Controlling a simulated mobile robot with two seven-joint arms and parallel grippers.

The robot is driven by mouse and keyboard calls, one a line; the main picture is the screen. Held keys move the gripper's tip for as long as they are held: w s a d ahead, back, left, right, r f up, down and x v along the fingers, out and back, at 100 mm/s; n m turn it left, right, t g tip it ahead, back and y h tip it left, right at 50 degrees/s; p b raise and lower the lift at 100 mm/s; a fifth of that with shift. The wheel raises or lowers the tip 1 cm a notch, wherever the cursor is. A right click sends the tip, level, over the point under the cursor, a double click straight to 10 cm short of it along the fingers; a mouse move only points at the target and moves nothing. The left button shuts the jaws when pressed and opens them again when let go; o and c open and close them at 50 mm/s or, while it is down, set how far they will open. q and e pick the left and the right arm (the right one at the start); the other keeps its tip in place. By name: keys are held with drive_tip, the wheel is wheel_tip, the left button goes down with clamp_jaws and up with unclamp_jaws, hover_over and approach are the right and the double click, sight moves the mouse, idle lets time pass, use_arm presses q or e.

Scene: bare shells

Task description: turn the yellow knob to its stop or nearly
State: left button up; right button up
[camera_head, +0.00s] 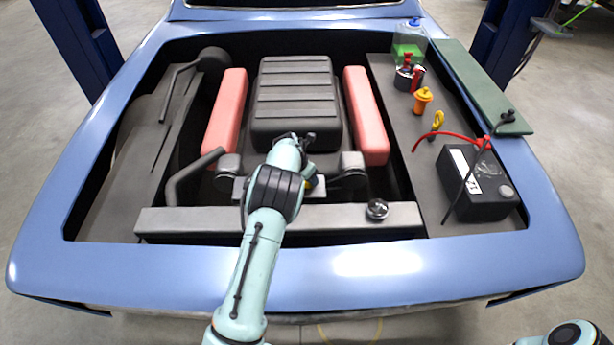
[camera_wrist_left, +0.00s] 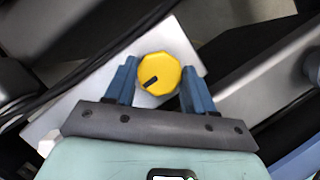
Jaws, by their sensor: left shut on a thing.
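The yellow knob (camera_wrist_left: 160,70) is many-sided and sits on a pale metal plate (camera_wrist_left: 176,40). A dark pointer mark on its face points to the lower left in the left wrist view. My left gripper (camera_wrist_left: 158,86) has its two blue fingers on either side of the knob and is shut on it. In the head view my left arm reaches over the front of the engine bay. My right gripper is out of view.
A grey crossbar (camera_head: 330,218) with a silver cap (camera_head: 377,209) lies in front of the plate. The black engine cover (camera_head: 297,95) is behind. A black battery (camera_head: 474,185), a yellow dipstick handle (camera_head: 438,119) and an orange cap (camera_head: 423,97) are at the right.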

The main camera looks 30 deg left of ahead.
use_arm(q)
drive_tip(key=n+y, duration=0.1)
drive_tip(key=n, duration=0.1)
drive_tip(key=n+y, duration=0.1)
drive_tip(key=n, duration=0.2)
drive_tip(key=shift+d, duration=0.2)
drive_tip(key=n+y, duration=0.1)
drive_tip(key=n, duration=0.2)
drive_tip(key=n+g+y, duration=0.1)
drive_tip(key=n, duration=0.2)
drive_tip(key=shift+w+d+n, duration=0.1)
drive_tip(key=shift+d+n, duration=0.05)
drive_tip(key=shift+n, duration=0.25)
drive_tip(key=n+g, duration=0.1)
drive_tip(key=n, duration=0.1)
drive_tip(key=n+g+y, duration=0.1)
drive_tip(key=n, duration=0.2)
drive_tip(key=shift+w+f+n, duration=0.1)
drive_tip(key=shift+n, duration=0.2)
drive_tip(key=n+g, duration=0.2)
drive_tip(key=n, duration=0.3)
drive_tip(key=shift+w+n, duration=0.15)
drive_tip(key=shift+n, duration=0.15)
drive_tip(key=shift+g, duration=0.3)
drive_tip(key=shift+d, duration=0.1)
drive_tip(key=o, duration=1)
drive_tip(key=shift+o, duration=0.2)
